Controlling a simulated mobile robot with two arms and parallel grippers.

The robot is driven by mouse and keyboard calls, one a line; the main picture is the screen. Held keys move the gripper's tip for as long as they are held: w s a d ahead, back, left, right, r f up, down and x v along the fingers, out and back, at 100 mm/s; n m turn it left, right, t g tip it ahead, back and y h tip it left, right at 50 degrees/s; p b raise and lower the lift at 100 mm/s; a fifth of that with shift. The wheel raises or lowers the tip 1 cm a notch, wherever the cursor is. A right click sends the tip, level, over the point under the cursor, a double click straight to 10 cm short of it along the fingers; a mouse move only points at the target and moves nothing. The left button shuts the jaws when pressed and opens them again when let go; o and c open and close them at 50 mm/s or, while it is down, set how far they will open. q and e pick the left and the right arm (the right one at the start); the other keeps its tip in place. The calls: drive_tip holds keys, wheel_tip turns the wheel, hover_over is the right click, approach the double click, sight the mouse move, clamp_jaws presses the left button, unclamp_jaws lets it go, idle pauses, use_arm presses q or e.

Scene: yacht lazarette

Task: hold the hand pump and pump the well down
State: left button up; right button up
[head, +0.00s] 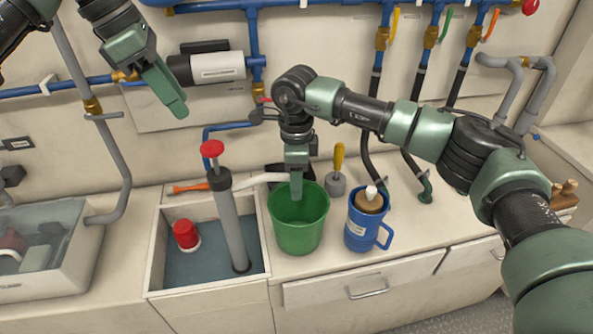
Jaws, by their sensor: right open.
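The hand pump (229,220) is a grey tube with a red knob (212,148) on top. It stands slightly tilted in a square well (154,262) with bluish-grey water (205,266) in it. A pale spout (255,179) runs right from the pump towards a green bucket (299,236) beside the well. My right gripper (297,192) is open and points down at the bucket's mouth, right of the pump and apart from it. My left gripper (178,108) hangs above and left of the red knob, not touching it. Its finger gap does not show.
A red float (185,233) sits in the well. A blue jug (366,222) and a yellow-handled tool (338,168) stand right of the bucket. A clear bin (70,262) is at left. Blue pipes and a white cylinder (217,68) line the wall.

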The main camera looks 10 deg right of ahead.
drive_tip(key=shift+f, duration=2.5)
clamp_jaws()
idle(1.2)
